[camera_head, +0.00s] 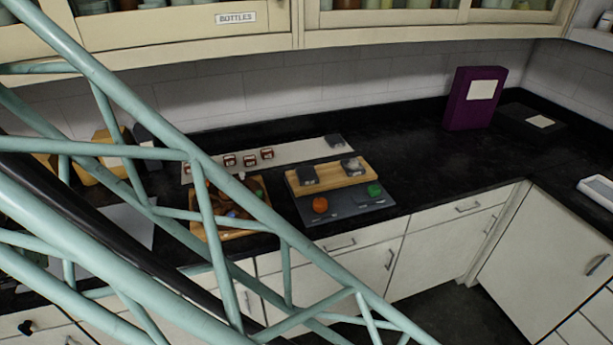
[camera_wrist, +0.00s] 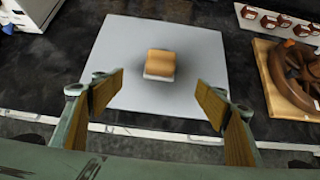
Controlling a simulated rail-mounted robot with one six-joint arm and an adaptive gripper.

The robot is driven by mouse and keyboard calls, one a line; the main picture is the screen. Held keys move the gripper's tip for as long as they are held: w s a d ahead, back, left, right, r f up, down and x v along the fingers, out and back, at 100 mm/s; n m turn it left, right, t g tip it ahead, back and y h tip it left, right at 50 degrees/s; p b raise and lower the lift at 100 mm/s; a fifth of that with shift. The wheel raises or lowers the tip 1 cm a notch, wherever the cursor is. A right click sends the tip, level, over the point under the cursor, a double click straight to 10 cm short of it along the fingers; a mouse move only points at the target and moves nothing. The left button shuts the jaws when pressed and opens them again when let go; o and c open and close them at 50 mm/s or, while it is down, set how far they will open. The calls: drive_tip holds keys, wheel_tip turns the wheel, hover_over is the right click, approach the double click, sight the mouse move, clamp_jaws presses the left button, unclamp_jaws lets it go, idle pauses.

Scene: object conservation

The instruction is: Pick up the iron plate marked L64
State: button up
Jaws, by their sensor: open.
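In the wrist view my gripper (camera_wrist: 158,88) is open and empty, its two fingers apart over the near part of a pale grey mat (camera_wrist: 122,45). A small block (camera_wrist: 160,62) with an orange-brown top and a pale lower edge lies on the mat, beyond the fingertips and between their lines. I see no marking on it. In the head view two dark grey pieces, a left one (camera_head: 308,175) and a right one (camera_head: 352,164), stand on a wooden board. Another dark piece (camera_head: 334,141) lies behind them. No L64 label is readable. My gripper is not visible in the head view.
A wooden tray (camera_wrist: 283,95) with a brown wheel-like object (camera_wrist: 305,65) lies right of the mat. Small red-brown jars (camera_head: 229,160) stand behind it. A purple box (camera_head: 472,98) stands far right. Pale green lattice bars block much of the head view's left.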

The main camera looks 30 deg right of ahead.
drive_tip(key=w+d+m+g+h+p, duration=0.1)
drive_tip(key=w+d+m, duration=0.15)
drive_tip(key=d, duration=0.55)
drive_tip(key=w+d+m+g+h+p, duration=0.1)
drive_tip(key=w+d+p, duration=0.1)
drive_tip(key=w+d, duration=0.35)
wheel_tip(320, 180, up, 8)
drive_tip(key=m+g+y+p, duration=0.3)
drive_tip(key=m+g+p, duration=0.4)
drive_tip(key=m+p, duration=0.7)
hover_over(307, 173)
drive_tip(key=b, duration=0.2)
drive_tip(key=m, duration=0.2)
drive_tip(key=shift+n, duration=0.25)
drive_tip(key=shift+f, duration=0.1)
drive_tip(key=shift+f+p, duration=0.55)
drive_tip(key=shift+f, duration=3.65)
drive_tip(key=shift+f, duration=0.15)
